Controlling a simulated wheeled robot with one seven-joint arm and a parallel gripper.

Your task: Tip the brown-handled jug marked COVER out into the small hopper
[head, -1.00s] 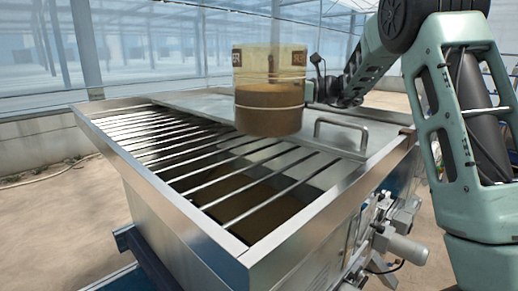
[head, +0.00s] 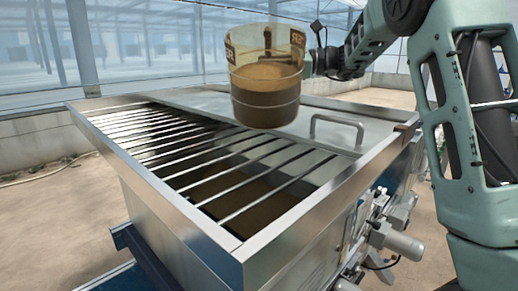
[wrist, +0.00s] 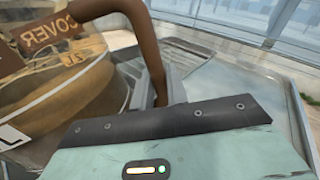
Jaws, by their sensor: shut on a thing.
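The clear COVER jug (head: 266,112) hangs above the hopper, over the border between its open bars and its lid. It is partly filled with brown material, and its mouth leans a little toward the head camera. In the wrist view the jug (wrist: 60,95) shows at left with COVER in mirror writing. My gripper (head: 312,62) is shut on the jug's brown handle (wrist: 150,50); the fingertips are mostly hidden. The metal hopper (head: 190,225) has bars across its open part, with brown material visible below them. No material is seen falling.
A flat metal lid (head: 205,100) covers the hopper's back part, with a raised bar handle (head: 337,128) close to the right of the jug. Motor fittings (head: 395,240) stick out at the hopper's right side. A glass wall stands behind.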

